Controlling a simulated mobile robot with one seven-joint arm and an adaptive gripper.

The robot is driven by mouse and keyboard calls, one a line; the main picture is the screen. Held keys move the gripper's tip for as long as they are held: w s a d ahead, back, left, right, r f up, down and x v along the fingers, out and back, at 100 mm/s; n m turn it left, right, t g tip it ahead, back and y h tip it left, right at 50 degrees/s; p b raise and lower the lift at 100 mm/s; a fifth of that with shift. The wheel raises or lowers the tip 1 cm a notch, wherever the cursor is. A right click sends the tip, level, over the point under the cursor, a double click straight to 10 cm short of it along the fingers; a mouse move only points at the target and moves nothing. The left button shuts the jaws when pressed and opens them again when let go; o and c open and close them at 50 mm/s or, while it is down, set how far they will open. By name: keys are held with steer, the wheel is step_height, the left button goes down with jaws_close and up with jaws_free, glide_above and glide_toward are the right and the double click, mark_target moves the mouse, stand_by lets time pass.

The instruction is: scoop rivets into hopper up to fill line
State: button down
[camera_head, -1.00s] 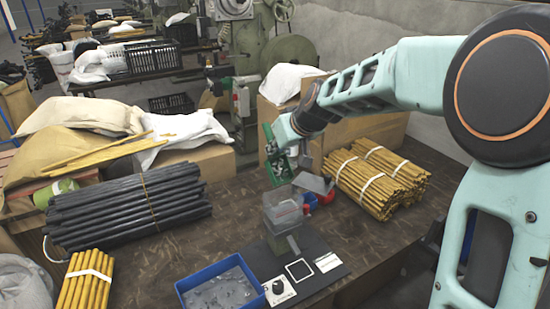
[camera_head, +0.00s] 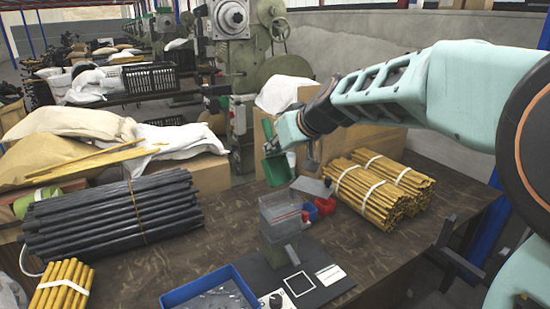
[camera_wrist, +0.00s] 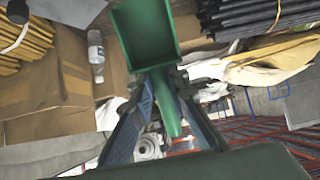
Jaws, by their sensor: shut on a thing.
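A green scoop (camera_head: 276,168) is held by my gripper (camera_head: 290,152), above and just behind the hopper in the head view. In the wrist view the gripper (camera_wrist: 163,78) is shut on the scoop's handle, and the scoop (camera_wrist: 146,30) looks bare inside. A blue tray (camera_head: 180,297) with grey rivets (camera_head: 222,298) is at the bottom edge, partly cut off.
A grey flap or plate (camera_head: 311,187) and small red and blue bins (camera_head: 325,206) are right of the hopper. Bundled yellow rods (camera_head: 385,188) lie at right, and bundled dark rods (camera_head: 110,215) at left. The table (camera_head: 200,250) is clear between the dark rods and the hopper.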

steer(key=shift+s+d+t+b, duration=0.2)
steer(key=shift+d+t+b, duration=0.1)
steer(key=shift+b, duration=2.15)
steer(key=shift+s+r+y+b, duration=0.15)
steer(key=shift+r+y+b, duration=0.15)
steer(key=shift+b, duration=0.4)
